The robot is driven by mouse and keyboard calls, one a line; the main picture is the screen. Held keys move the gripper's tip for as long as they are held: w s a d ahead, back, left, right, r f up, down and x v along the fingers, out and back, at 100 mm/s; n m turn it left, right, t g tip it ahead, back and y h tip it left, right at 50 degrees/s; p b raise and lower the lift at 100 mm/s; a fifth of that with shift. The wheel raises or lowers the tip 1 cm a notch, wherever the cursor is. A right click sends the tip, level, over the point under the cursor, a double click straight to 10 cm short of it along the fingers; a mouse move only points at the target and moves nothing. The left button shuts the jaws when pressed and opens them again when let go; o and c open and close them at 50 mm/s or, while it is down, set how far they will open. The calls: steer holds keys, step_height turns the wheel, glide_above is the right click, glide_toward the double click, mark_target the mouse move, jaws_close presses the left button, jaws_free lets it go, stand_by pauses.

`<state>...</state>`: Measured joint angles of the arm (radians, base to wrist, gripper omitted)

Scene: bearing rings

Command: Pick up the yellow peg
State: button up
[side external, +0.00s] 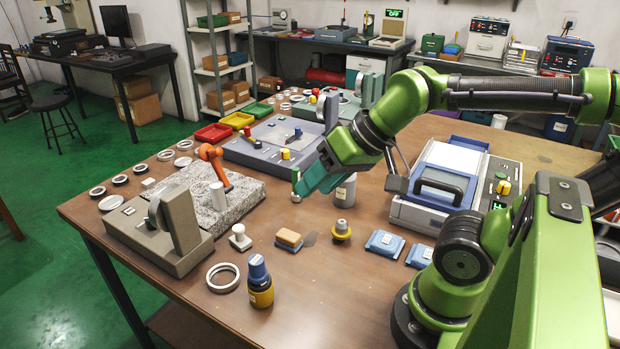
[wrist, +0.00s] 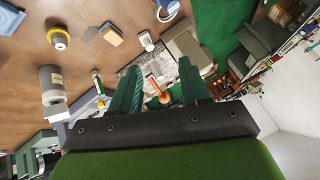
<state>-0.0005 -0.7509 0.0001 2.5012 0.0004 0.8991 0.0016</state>
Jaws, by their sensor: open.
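A small yellow peg (side external: 285,154) stands on the blue-grey fixture (side external: 250,155), near its front right edge. My gripper (side external: 308,182) is over the table just to the right and in front of it, apart from it. In the wrist view the two green fingers of my gripper (wrist: 160,88) are spread wide with nothing held between them. A small yellow spot (wrist: 101,104) shows left of the fingers there; I cannot tell whether it is the peg.
A grey cylinder (side external: 345,190) stands close to the right of my gripper. A yellow-collared piece (side external: 342,231) and a sponge-like block (side external: 289,240) lie in front. A granite slab (side external: 213,190) with an orange lever is at left. A blue-white device (side external: 440,190) stands at right.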

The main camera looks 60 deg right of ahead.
stand_by(0.4)
steer(key=o, duration=0.3)
steer(key=shift+f, duration=0.1)
steer(key=m+g+h, duration=0.2)
steer(key=m+g, duration=0.5)
steer(key=m, duration=2.2)
glide_above(343, 222)
step_height(343, 222, down, 7)
steer(key=f, duration=1.1)
steer(key=shift+d+f, duration=0.15)
steer(key=shift+d, duration=0.2)
steer(key=shift+w+a+f, duration=0.1)
steer(key=shift+a+f, duration=0.05)
steer(key=shift+f, duration=1.2)
steer(key=shift+a+f, duration=0.15)
steer(key=shift+f, duration=1.15)
